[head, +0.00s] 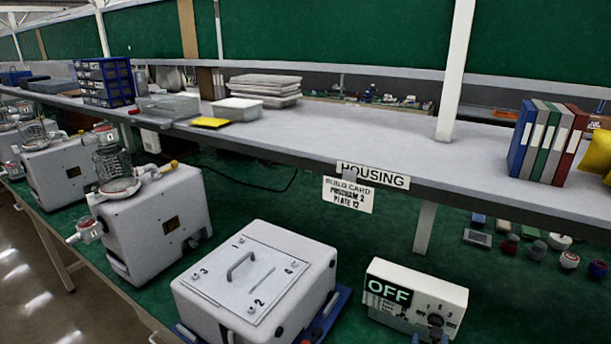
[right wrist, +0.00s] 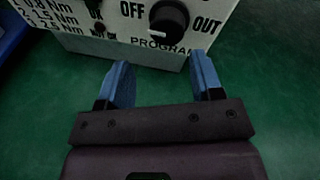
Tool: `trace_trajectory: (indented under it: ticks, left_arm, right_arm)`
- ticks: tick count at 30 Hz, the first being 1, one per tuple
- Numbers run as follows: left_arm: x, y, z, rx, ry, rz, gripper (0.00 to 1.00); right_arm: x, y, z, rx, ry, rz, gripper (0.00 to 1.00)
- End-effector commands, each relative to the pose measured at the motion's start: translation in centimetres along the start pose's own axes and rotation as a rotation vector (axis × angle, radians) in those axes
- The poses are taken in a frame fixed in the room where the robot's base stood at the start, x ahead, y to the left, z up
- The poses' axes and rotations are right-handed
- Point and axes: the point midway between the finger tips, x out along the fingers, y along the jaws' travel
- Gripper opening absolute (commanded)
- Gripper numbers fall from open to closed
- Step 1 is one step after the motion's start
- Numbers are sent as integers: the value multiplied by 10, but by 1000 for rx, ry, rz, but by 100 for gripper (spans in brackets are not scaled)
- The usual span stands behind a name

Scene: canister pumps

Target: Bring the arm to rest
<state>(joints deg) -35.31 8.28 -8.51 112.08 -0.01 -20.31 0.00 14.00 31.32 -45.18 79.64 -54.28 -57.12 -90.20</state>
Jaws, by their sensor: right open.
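My right gripper (right wrist: 161,64) shows in the right wrist view with its two blue fingers apart and nothing between them. It is over the green bench top, and its fingertips point at the lower front edge of a white control box (right wrist: 225,14). I cannot tell whether the fingertips touch the box. The same control box (head: 390,299) stands at the lower right of the head view, with an OFF display and a dark knob. My left gripper is in neither view.
A white pump housing (head: 212,308) with a numbered, handled plate (head: 246,272) stands left of the control box. More pump units (head: 150,225) line the left. A grey shelf (head: 330,128) carries binders (head: 549,143) and bins. Small parts (head: 508,243) lie at right.

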Motion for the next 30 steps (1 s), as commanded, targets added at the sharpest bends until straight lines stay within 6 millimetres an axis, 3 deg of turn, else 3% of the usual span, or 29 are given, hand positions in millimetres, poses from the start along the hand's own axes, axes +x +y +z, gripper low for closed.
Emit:
trace_trajectory:
  ticks: [8, 18, 23, 27, 30]
  left_arm:
    - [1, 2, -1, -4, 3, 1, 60]
    - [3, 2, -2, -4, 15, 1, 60]
    - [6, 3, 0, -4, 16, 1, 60]
    - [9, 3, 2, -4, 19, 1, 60]
    - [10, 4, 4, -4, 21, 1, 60]
  right_arm:
    - [-19, 41, 11, 738, 180, 146, 60]
    - [-77, 75, 15, 1823, 559, 186, 60]
    - [-114, 67, 15, 2409, 755, 113, 60]
    - [-142, 39, 6, 2806, 833, 19, 60]
    - [-161, 14, -9, 2972, 816, -53, 60]
